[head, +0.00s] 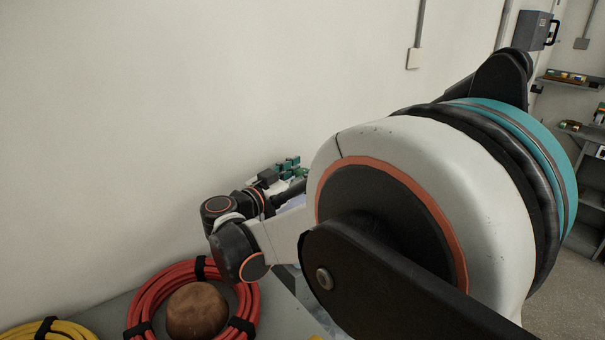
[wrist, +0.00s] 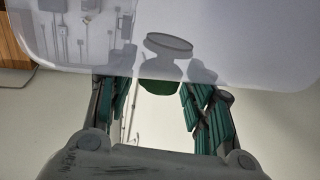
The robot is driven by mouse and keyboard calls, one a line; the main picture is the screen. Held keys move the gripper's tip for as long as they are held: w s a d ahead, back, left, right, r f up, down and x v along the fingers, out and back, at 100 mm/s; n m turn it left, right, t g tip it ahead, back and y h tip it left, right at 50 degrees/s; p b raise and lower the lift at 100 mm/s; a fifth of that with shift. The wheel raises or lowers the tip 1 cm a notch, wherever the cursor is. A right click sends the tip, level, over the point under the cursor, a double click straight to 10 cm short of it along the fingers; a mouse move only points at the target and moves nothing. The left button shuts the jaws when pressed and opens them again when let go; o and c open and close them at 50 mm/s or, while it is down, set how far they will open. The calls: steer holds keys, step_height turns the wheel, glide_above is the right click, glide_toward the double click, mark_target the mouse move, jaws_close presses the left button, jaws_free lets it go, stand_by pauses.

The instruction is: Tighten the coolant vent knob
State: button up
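My gripper (wrist: 161,82) is open in the wrist view, its two green-padded fingers wide apart. A dark green rounded piece (wrist: 160,93) shows between the fingertips at the edge of a pale, glossy panel (wrist: 255,50). A grey disc-like shape (wrist: 168,45) lies just beyond it; I cannot tell whether it is a part, a shadow or a reflection. I cannot identify the coolant vent knob for certain or tell whether a finger touches the green piece. In the head view my gripper (head: 286,168) is small, beside the wall, and my arm hides what lies behind it.
A coiled red cable (head: 150,297) and a brown rounded object (head: 197,311) lie on a grey surface (head: 285,308). A yellow coil (head: 50,331) is at lower left. The white wall (head: 150,120) is close behind. Shelves (head: 590,158) stand at far right.

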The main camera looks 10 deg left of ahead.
steer(key=shift+s+f, duration=0.1)
steer(key=v, duration=1.1)
steer(key=shift+s+a, duration=0.2)
steer(key=shift+s, duration=0.15)
